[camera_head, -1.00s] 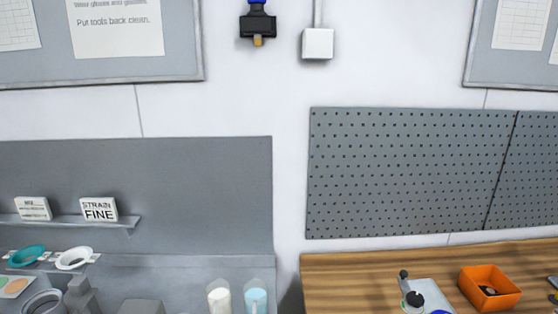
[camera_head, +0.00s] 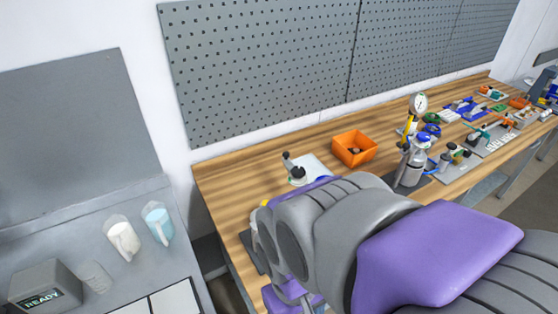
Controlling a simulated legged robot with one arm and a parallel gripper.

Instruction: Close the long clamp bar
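I cannot pick out the long clamp bar for certain. Small clamp-like fixtures with orange and teal handles (camera_head: 478,134) stand on a grey plate at the far right of the wooden bench, too small to tell open from closed. A white plate with a dark-knobbed lever device (camera_head: 298,170) sits on the bench just behind my arm. My grey and purple arm crosses the lower right and hides part of the bench. I cannot make out my gripper's fingers.
A grey bench at left holds two cups (camera_head: 122,240) and a READY box (camera_head: 42,288). Pegboard (camera_head: 265,65) backs the bench.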

